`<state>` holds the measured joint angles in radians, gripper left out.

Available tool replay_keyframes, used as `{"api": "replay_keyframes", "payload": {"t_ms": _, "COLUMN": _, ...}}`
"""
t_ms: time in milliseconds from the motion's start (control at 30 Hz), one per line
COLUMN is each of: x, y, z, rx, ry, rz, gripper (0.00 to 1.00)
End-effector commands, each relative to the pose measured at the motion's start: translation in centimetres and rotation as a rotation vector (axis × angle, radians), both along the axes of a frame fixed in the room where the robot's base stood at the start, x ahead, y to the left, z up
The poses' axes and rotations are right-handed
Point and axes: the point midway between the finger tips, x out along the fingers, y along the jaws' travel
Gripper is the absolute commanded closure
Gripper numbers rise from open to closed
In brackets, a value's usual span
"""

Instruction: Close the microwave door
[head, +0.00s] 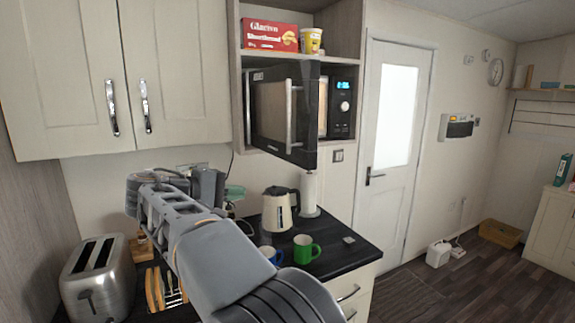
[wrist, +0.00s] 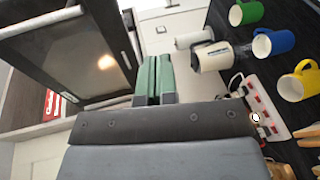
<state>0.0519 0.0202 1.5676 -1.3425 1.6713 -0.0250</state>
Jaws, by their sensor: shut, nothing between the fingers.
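The microwave (head: 342,108) sits in an open cupboard niche, with its lit blue display showing. Its dark door (head: 286,110) is open and swung out from the niche, with a pale vertical handle along it. The door (wrist: 75,58) also fills the upper left of the wrist view. My gripper (head: 235,192) is below and left of the door in the head view, over the counter. Its green fingertips (wrist: 153,78) are together and empty in the wrist view, apparently apart from the door. Part of the microwave's opening is hidden behind the door.
A red box (head: 270,35) and yellow tub (head: 311,40) stand above the microwave. A kettle (head: 279,209), paper roll (head: 309,192), green mug (head: 306,248) and blue mug (head: 270,255) stand on the counter below. A toaster (head: 98,280) is at left. Floor at right is mostly clear.

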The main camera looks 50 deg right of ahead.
Motion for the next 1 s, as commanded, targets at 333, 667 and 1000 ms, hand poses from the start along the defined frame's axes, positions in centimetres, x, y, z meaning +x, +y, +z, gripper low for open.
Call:
{"api": "replay_keyframes", "payload": {"t_ms": 333, "x": 0.4, "y": -1.9, "z": 4.7, "rx": -0.235, "ry": -0.012, "rz": -0.15, "gripper": 1.0}}
{"api": "replay_keyframes", "payload": {"t_ms": 667, "x": -1.5, "y": -7.7, "z": 4.9, "rx": -0.236, "ry": -0.01, "rz": -0.153, "gripper": 1.0}}
{"api": "replay_keyframes", "payload": {"t_ms": 1000, "x": -2.9, "y": -12.5, "z": 4.9, "rx": -0.234, "ry": -0.012, "rz": -0.15, "gripper": 1.0}}
